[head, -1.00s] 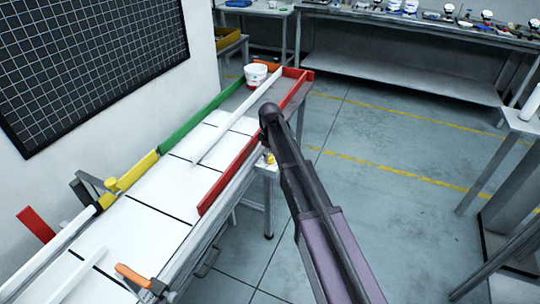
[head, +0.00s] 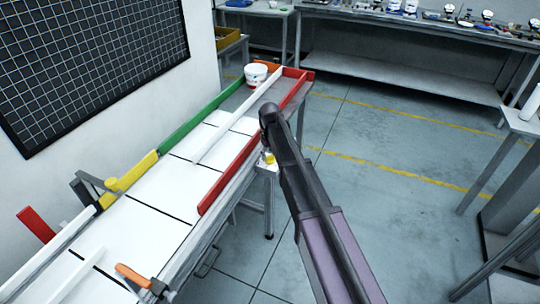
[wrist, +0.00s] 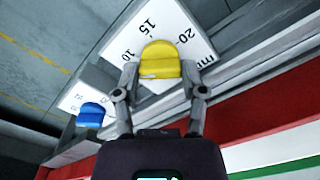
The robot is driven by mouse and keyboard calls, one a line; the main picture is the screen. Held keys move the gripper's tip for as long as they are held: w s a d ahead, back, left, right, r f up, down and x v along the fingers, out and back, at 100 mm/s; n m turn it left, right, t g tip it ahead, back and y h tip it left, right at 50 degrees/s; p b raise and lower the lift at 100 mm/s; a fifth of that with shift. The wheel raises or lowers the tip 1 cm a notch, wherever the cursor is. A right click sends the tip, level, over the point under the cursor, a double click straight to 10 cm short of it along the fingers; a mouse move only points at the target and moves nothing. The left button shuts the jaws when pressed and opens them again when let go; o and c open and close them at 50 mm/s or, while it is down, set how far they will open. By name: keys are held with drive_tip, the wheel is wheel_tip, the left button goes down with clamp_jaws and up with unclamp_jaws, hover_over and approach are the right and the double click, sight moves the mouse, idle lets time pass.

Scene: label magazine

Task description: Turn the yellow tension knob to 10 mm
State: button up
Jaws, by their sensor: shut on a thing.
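The yellow tension knob (wrist: 160,62) is in the upper middle of the wrist view, in front of a white scale plate (wrist: 172,20) marked 10, 15, 20 and mm. My gripper (wrist: 160,74) is shut on the knob, one finger at each side. The 10 is left of the knob, the 15 above it and the 20 to its upper right. I cannot tell which mark the knob points at. In the head view a small yellow part (head: 269,158) shows beside my arm at the table's right edge; my fingers are hidden there.
A blue knob (wrist: 91,114) on another white plate sits lower left in the wrist view. In the head view, a long table carries white panels, a red rail (head: 228,180), a green rail (head: 190,133) and a white tub (head: 256,75). The floor right of it is open.

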drive_tip(key=o, duration=1.1)
drive_tip(key=shift+o, duration=0.2)
drive_tip(key=shift+n, duration=0.5)
